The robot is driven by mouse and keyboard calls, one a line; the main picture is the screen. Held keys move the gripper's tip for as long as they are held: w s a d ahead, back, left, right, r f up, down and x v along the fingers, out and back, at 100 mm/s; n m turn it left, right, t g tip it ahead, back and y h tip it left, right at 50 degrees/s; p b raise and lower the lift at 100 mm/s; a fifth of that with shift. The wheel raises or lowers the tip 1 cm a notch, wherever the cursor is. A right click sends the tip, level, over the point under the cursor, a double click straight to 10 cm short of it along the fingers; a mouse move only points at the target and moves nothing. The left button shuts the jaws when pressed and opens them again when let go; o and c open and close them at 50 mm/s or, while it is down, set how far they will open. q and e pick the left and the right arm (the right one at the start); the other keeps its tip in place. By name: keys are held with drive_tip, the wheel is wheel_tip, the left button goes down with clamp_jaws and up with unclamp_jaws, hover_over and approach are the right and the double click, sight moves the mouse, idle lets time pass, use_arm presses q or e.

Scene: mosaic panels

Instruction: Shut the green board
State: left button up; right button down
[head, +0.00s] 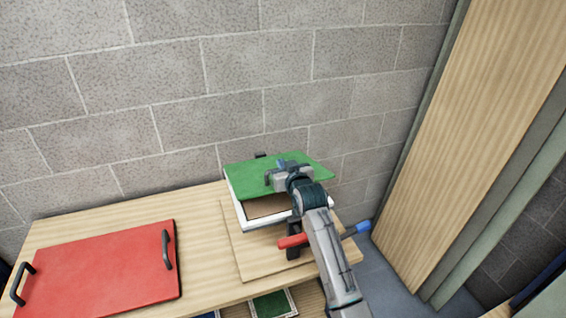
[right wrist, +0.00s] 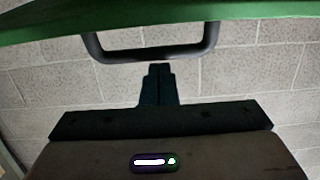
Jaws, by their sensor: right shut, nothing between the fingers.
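The green board (head: 250,178) is a flat lid over a white-rimmed box (head: 236,212) on the wooden table. It stands tilted open, with a gap showing the brown inside (head: 266,206). In the right wrist view, the green board (right wrist: 60,20) crosses the top, with its dark handle (right wrist: 150,54) hanging below. My right gripper (head: 284,177) is at the board's front right part. In the wrist view its shut, empty fingers (right wrist: 158,70) point at the handle, just below its bar; I cannot tell whether they touch. My left gripper is out of view.
A red board (head: 100,275) with two black handles lies on the table at the left. A grey block wall (head: 250,70) stands behind the table. A tall wooden panel (head: 470,140) stands at the right. Table between red board and box is clear.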

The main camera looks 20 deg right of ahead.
drive_tip(key=shift+f, duration=0.15)
drive_tip(key=s+f, duration=0.1)
drive_tip(key=f, duration=0.1)
drive_tip(key=f+b, duration=0.1)
drive_tip(key=f, duration=0.1)
drive_tip(key=s+f+b, duration=0.1)
drive_tip(key=f, duration=0.1)
drive_tip(key=shift+s+f, duration=0.15)
drive_tip(key=shift+s, duration=0.2)
